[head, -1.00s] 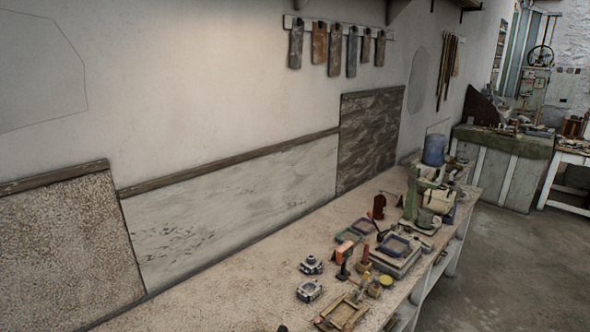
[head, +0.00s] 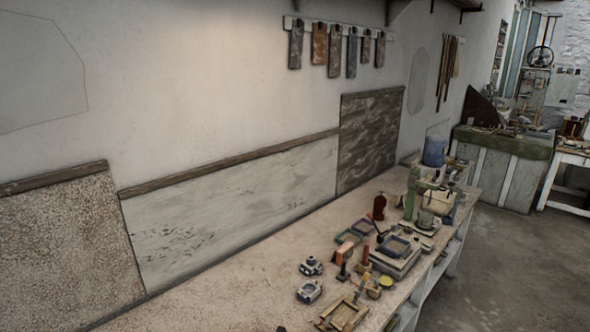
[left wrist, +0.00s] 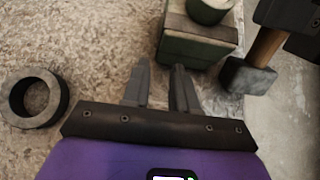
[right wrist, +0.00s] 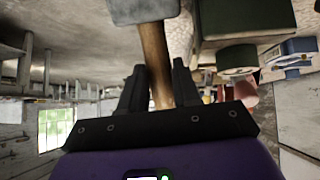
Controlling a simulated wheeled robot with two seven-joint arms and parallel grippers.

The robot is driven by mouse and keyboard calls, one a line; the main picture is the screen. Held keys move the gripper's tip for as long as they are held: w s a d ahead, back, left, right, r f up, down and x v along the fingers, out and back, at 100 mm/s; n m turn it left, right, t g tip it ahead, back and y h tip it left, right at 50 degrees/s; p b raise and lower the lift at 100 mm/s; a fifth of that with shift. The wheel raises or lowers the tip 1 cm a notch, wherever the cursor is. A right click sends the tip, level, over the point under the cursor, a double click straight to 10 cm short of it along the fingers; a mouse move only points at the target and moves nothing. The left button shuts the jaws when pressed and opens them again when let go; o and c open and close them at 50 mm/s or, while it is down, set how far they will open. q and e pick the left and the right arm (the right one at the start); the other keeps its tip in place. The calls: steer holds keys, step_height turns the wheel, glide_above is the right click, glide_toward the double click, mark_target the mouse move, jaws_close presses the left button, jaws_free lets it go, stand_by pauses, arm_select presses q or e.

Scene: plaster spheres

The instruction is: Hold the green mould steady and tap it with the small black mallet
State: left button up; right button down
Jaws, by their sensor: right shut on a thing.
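The green mould (left wrist: 197,48) is a dark green block with a round green piece on top. It stands on the bench just ahead of my left gripper (left wrist: 160,72), which is open and empty. Its right finger is close to the mould's near side; whether they touch I cannot tell. The mould also shows in the right wrist view (right wrist: 245,18). My right gripper (right wrist: 158,68) is shut on the wooden handle of the small mallet (right wrist: 155,50). The mallet's dark head (left wrist: 247,77) is beside the mould, to its right in the left wrist view. Neither gripper shows in the head view.
A dark ring (left wrist: 59,103) lies on the bench left of my left gripper. The bench (head: 230,300) carries small metal parts (head: 310,291), a wooden frame (head: 345,316), trays (head: 395,246) and a red bottle (head: 379,207) further along. The bench edge drops to the floor at right.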

arm_select(q)
steer(key=v, duration=1)
steer(key=shift+o, duration=0.4)
steer(key=shift+s+a+r, duration=0.25)
steer(key=shift+r, duration=0.1)
steer(key=o, duration=0.5)
steer(key=shift+s+a+r, duration=0.1)
steer(key=shift+s+r, duration=0.05)
steer(key=shift+s, duration=0.05)
steer(key=shift+o, duration=1.1)
steer(key=shift+w, duration=0.4)
steer(key=shift+w+r+m+g+h, duration=2)
steer(key=shift+w+m+g+h, duration=0.4)
steer(key=shift+w+m, duration=0.85)
steer(key=shift+m, duration=0.25)
steer(key=x, duration=1.2)
steer(key=shift+s+d+r, duration=0.15)
steer(key=shift+s+d, duration=0.05)
steer(key=shift+d, duration=0.3)
steer(key=shift+c, duration=0.4)
